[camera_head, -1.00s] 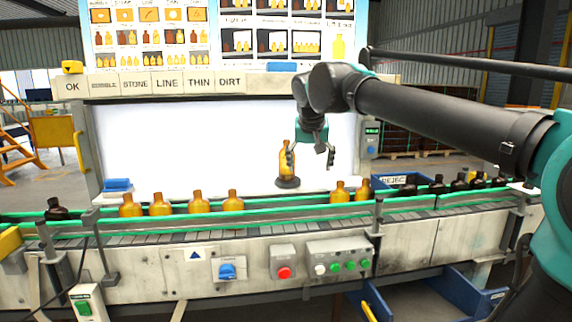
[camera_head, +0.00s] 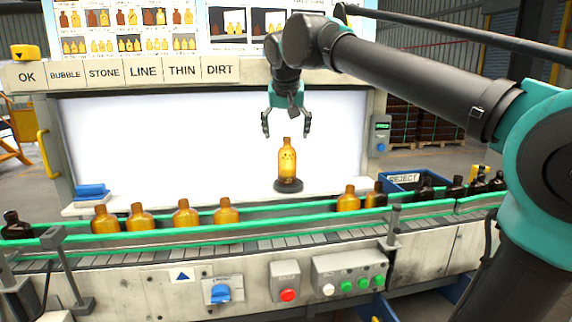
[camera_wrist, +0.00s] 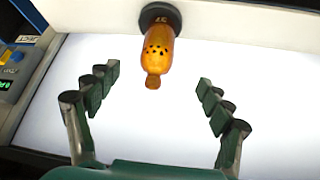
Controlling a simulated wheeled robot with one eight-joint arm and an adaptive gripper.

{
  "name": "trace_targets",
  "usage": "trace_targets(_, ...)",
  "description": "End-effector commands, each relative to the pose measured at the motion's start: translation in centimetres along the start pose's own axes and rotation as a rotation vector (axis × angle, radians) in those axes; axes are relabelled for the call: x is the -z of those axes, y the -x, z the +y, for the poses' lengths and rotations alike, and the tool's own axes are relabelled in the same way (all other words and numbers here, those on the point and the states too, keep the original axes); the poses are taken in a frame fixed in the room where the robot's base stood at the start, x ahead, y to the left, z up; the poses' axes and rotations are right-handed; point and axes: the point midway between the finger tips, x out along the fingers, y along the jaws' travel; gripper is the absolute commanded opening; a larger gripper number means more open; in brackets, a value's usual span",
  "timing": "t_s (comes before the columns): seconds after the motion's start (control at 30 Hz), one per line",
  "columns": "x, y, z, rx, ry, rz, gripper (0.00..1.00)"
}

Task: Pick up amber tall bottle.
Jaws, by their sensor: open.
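The amber tall bottle (camera_head: 287,160) stands upright on a small round black stand (camera_head: 288,186) in front of the white lit panel. Dark specks show on its body, in the wrist view (camera_wrist: 158,50) too. My gripper (camera_head: 286,128) hangs above the bottle with its fingers spread, pointing down. In the wrist view, the open fingers (camera_wrist: 160,98) are on either side, and the bottle's neck points in between them from the far side. Nothing is between the fingertips, and the bottle appears untouched.
A conveyor with green rails (camera_head: 250,222) runs across the front, carrying several amber and dark bottles. A blue REJECT bin (camera_head: 404,180) is at the right. A blue object (camera_head: 91,191) lies on the left ledge. The area before the white panel (camera_head: 160,140) is otherwise clear.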

Motion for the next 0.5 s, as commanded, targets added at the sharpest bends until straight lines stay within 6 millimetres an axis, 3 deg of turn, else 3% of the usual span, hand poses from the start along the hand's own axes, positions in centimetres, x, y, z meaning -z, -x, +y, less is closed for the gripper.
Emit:
trace_targets(0.3, 0.0, -6.5, 0.0, 0.0, -0.002, -0.001, 0.8)
trace_targets(0.5, 0.0, -9.2, 0.0, 0.0, -0.001, 0.0, 0.8)
